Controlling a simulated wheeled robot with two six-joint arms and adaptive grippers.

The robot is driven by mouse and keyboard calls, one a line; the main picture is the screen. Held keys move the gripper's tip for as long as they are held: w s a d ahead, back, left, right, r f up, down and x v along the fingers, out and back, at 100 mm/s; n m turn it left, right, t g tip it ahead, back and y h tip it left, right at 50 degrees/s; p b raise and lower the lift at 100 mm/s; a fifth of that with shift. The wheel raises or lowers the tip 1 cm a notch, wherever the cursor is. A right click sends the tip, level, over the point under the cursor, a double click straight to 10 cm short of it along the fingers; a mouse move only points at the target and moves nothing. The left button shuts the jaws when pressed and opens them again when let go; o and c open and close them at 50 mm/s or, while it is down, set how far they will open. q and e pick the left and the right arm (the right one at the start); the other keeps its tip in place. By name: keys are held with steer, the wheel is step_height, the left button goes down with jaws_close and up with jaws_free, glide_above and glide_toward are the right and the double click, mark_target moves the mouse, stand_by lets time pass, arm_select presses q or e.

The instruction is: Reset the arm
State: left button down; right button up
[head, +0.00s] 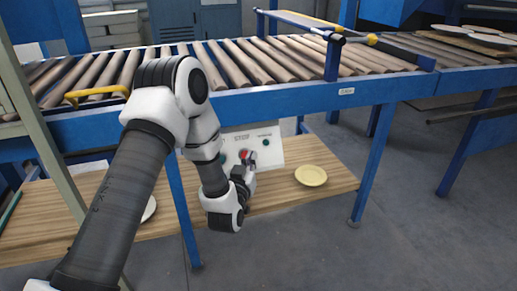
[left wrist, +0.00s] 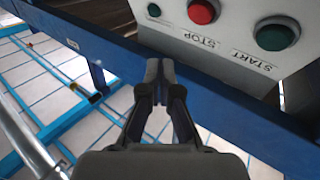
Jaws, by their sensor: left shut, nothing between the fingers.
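My left gripper (left wrist: 159,66) is shut and empty in the left wrist view, its two fingertips together. In the head view my left arm reaches down in front of the roller conveyor, and the left gripper (head: 245,174) is at the control box (head: 266,143), partly covering it. In the left wrist view the control box (left wrist: 236,42) has a red button (left wrist: 202,11) by the word STOP and a green button (left wrist: 276,35) by the word START. The fingertips show below these buttons, over a blue beam; I cannot tell the gap. My right gripper is not in view.
The roller conveyor (head: 265,57) on a blue frame (head: 305,97) runs above the box. A wooden shelf (head: 276,198) below holds a yellow plate (head: 311,175) at right and a pale plate (head: 149,209) partly behind my arm. The floor at front right is clear.

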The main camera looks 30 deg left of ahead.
arm_select(q)
steer(key=s+d+f+m+g+h, duration=0.1)
steer(key=s+d+f+g, duration=0.2)
steer(key=s+f, duration=0.35)
steer(key=s+d+f+m+g+h, duration=0.1)
steer(key=s+d+f+g+h, duration=0.2)
steer(key=f, duration=0.7)
steer(key=s+d+f+m+g, duration=0.2)
steer(key=s+d+f, duration=0.25)
steer(key=f, duration=0.35)
steer(key=s+d+f+g+h, duration=0.1)
steer(key=s+f+g, duration=0.3)
steer(key=s, duration=0.7)
steer(key=s+d+f+g, duration=0.1)
steer(key=s+f+g, duration=0.1)
steer(key=s+g, duration=0.65)
step_height(320, 180, up, 33)
steer(key=s+t+p, duration=0.2)
steer(key=p, duration=3)
steer(key=shift+d+f+p, duration=0.15)
steer(key=shift+d+p, duration=0.05)
steer(key=shift+p, duration=0.15)
steer(key=shift+s+t, duration=0.15)
steer(key=shift+t, duration=0.1)
